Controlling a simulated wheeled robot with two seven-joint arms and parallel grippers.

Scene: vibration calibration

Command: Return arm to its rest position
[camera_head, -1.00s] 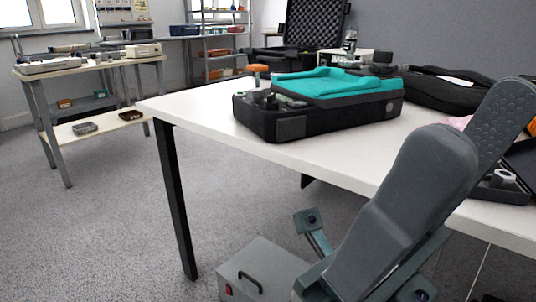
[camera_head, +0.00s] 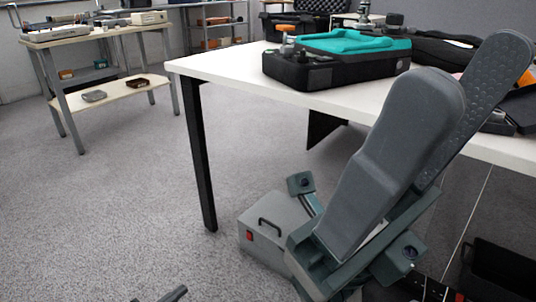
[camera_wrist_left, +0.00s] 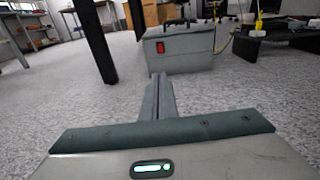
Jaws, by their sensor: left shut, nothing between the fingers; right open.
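My left gripper (camera_head: 176,292) shows only as dark fingertips at the bottom edge of the head view. In the left wrist view its fingers (camera_wrist_left: 158,97) are together and empty, above the carpet and pointing toward the grey box.
A white table (camera_head: 225,68) holds a black case (camera_head: 310,74) with a teal top. A grey box (camera_head: 275,228) with a red switch and handle stands on the floor; it also shows in the left wrist view (camera_wrist_left: 180,50). A bench (camera_head: 75,33) stands left. Carpet between is clear.

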